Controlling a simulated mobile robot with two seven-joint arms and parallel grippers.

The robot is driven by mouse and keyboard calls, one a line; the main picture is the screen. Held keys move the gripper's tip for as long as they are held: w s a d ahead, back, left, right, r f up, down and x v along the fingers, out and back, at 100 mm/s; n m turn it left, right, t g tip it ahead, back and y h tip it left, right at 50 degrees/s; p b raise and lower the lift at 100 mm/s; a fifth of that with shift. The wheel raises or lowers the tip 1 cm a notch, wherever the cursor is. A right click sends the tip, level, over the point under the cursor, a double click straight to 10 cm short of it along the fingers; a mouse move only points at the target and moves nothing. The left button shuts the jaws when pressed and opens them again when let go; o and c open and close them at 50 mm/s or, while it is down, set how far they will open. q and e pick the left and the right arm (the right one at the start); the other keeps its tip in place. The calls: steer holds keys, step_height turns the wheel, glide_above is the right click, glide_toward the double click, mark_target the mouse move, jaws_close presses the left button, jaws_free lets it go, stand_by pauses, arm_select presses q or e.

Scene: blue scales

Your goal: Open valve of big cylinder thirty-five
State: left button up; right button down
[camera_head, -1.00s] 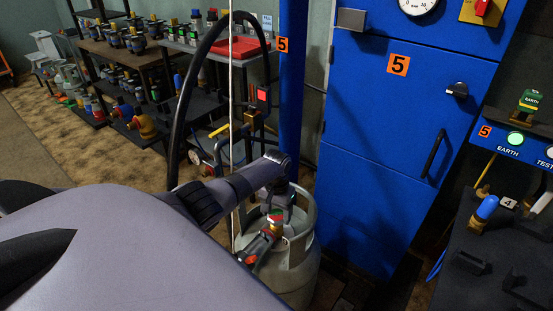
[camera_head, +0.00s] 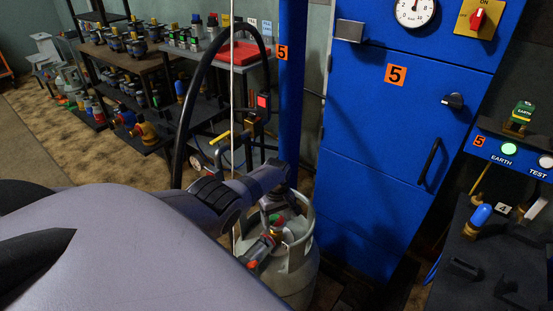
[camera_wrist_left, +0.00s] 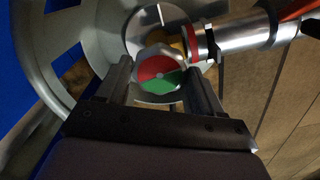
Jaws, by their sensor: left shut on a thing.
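The big grey cylinder (camera_head: 297,278) stands on the floor in front of the blue cabinet, with an open collar around its top. Its round valve knob (camera_wrist_left: 166,75) has red and green sectors and sits over a metal disc. In the head view the knob (camera_head: 274,219) shows small below my left gripper (camera_head: 277,208). In the left wrist view my left gripper (camera_wrist_left: 158,76) has one finger on each side of the knob and is shut on it. My right gripper is not in view.
A metal fitting with a red ring (camera_wrist_left: 197,43) and a hose joins the valve. The blue cabinet (camera_head: 385,150) labelled 5 stands behind to the right. A dark bench (camera_head: 490,255) is at the right. Shelves of parts (camera_head: 160,60) line the back left.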

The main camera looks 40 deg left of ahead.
arm_select(q)
steer(key=n, duration=0.3)
steer(key=shift+n, duration=0.4)
steer(key=n, duration=0.3)
steer(key=shift+a+n, duration=0.1)
steer(key=shift+n, duration=0.2)
steer(key=n, duration=0.4)
steer(key=shift+n, duration=1.6)
steer(key=o, duration=1)
steer(key=shift+o, duration=0.2)
